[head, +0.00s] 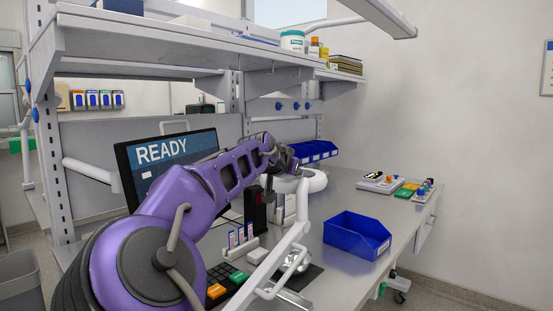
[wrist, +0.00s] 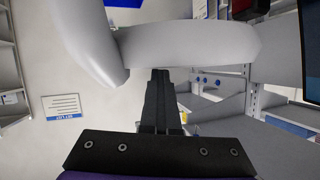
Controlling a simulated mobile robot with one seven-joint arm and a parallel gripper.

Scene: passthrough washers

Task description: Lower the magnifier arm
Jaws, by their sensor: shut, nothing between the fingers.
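The white magnifier arm (head: 287,246) rises from the bench to a white rounded head (head: 318,181). My gripper (wrist: 160,72) is shut and empty, with its dark fingers together. In the wrist view the fingertips reach the lower edge of a large white curved part of the magnifier (wrist: 200,44), which crosses the top of the picture. Whether they touch it, I cannot tell. In the head view my purple arm stretches over the bench, and its end is beside the magnifier head. The fingertips are not clear there.
A monitor reading READY (head: 165,150) stands left behind my arm. A blue bin (head: 357,236) sits on the bench (head: 345,190), right of the magnifier arm. A small rack with tubes (head: 240,247) is left of it. A shelf (head: 180,45) hangs above.

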